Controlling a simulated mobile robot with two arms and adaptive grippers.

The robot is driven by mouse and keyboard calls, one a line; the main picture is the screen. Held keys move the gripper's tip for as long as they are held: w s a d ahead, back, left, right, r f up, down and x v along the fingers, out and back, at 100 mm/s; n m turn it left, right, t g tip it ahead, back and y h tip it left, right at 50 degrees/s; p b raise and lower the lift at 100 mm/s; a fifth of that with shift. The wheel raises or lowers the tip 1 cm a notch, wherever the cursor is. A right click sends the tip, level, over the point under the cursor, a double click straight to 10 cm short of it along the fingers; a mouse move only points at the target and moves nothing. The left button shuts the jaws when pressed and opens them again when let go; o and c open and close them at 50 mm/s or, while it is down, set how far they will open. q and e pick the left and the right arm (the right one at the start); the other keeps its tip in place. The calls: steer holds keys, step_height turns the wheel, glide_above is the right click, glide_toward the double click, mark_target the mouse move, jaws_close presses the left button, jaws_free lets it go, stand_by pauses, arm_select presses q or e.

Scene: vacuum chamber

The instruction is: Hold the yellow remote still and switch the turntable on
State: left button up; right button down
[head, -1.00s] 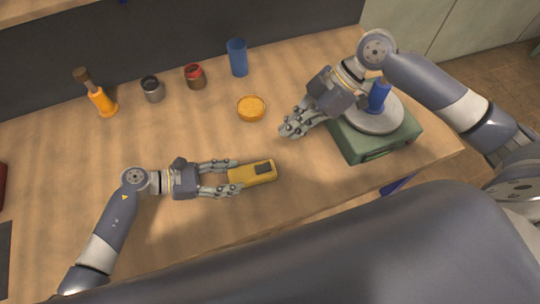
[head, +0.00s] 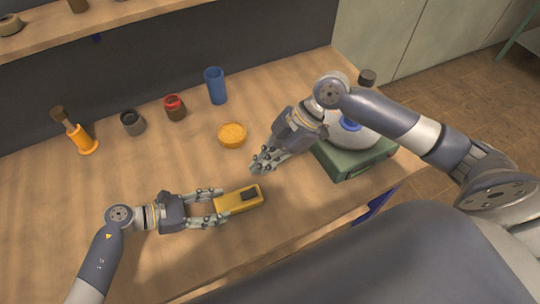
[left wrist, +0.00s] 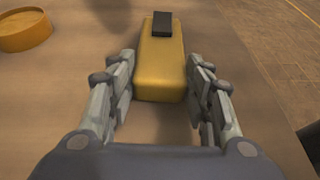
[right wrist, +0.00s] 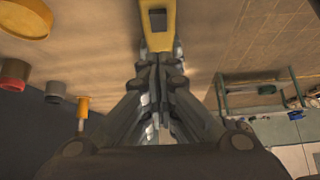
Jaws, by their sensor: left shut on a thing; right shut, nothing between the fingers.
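The yellow remote (head: 238,200) lies on the wooden table, with a dark pad (left wrist: 162,24) on its top at the far end. My left gripper (head: 222,202) is shut on the near end of the remote, one finger on each side. My right gripper (head: 256,170) is shut and empty, just above and behind the remote. The remote also shows ahead of its fingertips in the right wrist view (right wrist: 158,40). The turntable (head: 354,158) has a green base and a pale round plate. A blue object (head: 350,125) on the plate is partly hidden by my right arm.
At the back of the table stand an orange-handled tool (head: 82,140), a grey jar (head: 132,124), a red-topped jar (head: 174,108) and a blue cylinder (head: 215,86). An orange round dish (head: 232,136) sits mid-table. The table around the remote is clear.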

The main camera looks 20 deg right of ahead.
mark_target(243, 195)
steer(key=x, duration=0.5)
steer(key=shift+f, duration=0.35)
step_height(243, 195, down, 2)
steer(key=shift+d+f, duration=0.1)
steer(key=shift+d, duration=0.05)
steer(key=shift+d+f, duration=0.1)
steer(key=shift+f, duration=0.4)
